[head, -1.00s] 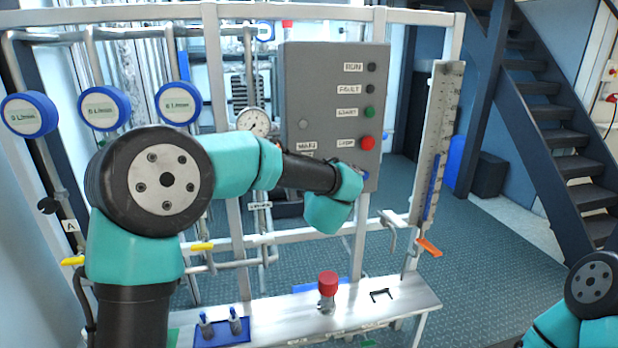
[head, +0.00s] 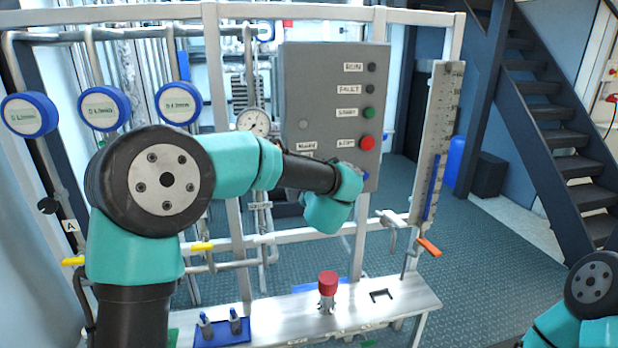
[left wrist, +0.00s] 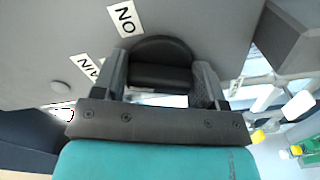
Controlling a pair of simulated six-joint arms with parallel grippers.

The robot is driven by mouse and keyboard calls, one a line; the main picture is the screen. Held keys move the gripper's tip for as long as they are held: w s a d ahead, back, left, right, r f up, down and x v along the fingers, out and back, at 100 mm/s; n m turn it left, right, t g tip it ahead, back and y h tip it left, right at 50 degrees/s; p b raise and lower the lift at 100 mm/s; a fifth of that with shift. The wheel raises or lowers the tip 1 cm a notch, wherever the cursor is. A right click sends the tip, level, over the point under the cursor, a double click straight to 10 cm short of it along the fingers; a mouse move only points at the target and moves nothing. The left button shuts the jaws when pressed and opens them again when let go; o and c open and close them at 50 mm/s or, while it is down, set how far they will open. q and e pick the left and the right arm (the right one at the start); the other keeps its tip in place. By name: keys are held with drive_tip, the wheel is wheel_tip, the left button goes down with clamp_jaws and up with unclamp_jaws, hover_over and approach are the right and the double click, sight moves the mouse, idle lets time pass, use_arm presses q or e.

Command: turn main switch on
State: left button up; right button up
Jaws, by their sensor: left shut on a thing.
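The main switch (left wrist: 160,52) is a black round knob with a raised bar across it, on the face of the grey control box (head: 330,65). In the left wrist view my left gripper (left wrist: 162,76) has one finger on each side of the knob and is shut on it. A white ON label (left wrist: 125,18) and a partly hidden MAIN label (left wrist: 85,69) lie beside the knob. In the head view my own left wrist covers the switch and the fingertips. My right gripper is out of view; only part of that arm shows at the lower right.
The box also carries a red button (head: 367,143), a green button (head: 369,113) and dark lamps. Below stands a metal bench (head: 400,301) with a red-capped vessel (head: 327,288). A ruler-like gauge (head: 436,145) stands right of the box. Pipes and blue-rimmed gauges fill the left.

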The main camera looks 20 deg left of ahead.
use_arm(q)
drive_tip(key=m, duration=0.6)
drive_tip(key=shift+m, duration=0.3)
drive_tip(key=m, duration=0.6)
drive_tip(key=shift+m, duration=0.3)
drive_tip(key=o, duration=0.9)
drive_tip(key=shift+c, duration=0.2)
drive_tip(key=v, duration=1.7)
drive_tip(key=shift+d, duration=0.15)
drive_tip(key=shift+s+f, duration=0.1)
drive_tip(key=shift+s, duration=0.05)
